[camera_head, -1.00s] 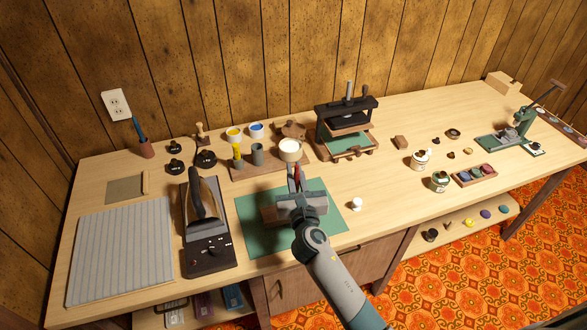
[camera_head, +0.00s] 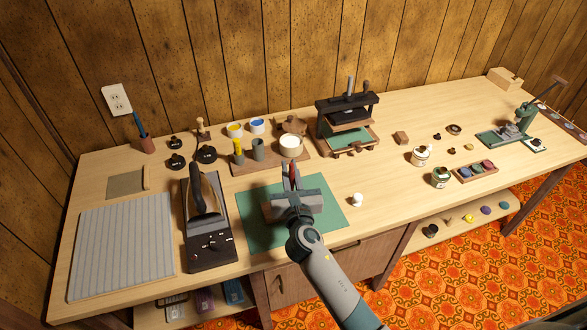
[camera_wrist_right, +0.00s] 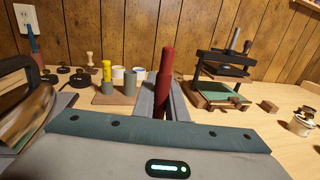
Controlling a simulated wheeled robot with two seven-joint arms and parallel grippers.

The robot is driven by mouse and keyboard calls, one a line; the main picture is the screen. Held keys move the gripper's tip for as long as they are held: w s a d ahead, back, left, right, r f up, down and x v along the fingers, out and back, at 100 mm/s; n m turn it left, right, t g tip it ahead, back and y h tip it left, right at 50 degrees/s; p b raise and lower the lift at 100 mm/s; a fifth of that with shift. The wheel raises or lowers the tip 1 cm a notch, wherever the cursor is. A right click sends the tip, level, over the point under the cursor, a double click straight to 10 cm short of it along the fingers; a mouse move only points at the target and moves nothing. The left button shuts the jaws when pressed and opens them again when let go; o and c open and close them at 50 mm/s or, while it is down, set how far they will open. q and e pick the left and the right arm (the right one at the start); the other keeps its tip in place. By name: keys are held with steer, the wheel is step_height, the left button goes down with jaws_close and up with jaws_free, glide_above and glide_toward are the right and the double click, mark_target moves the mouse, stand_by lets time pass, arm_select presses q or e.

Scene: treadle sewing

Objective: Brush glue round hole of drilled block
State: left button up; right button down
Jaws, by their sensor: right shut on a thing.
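My right gripper (camera_head: 292,180) is shut on a dark red, upright handle-like thing, above the green mat (camera_head: 330,212). The red handle (camera_wrist_right: 166,75) stands between the fingers in the right wrist view. Its lower end is hidden by my gripper, so I cannot see bristles or glue. A pot with a cream top (camera_head: 291,144) stands just beyond the gripper, at the right of a brown tray. A small brown wooden block (camera_head: 401,138) lies right of the press; I cannot make out a hole in it. My left gripper is not in view.
A black screw press (camera_head: 347,118) stands behind and right of the mat. A dark iron (camera_head: 208,220) on its stand is at the left, beside a grey striped board (camera_head: 122,245). A small white piece (camera_head: 357,199) is by the mat's right edge. Jars stand further right.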

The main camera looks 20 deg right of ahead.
steer(key=shift+a, duration=0.2)
stand_by(0.3)
steer(key=shift+a+f, duration=0.1)
steer(key=shift+a, duration=0.85)
steer(key=shift+a, duration=0.15)
steer(key=shift+a, duration=0.85)
steer(key=shift+d, duration=0.2)
steer(key=shift+d+p, duration=0.4)
steer(key=shift+d, duration=0.45)
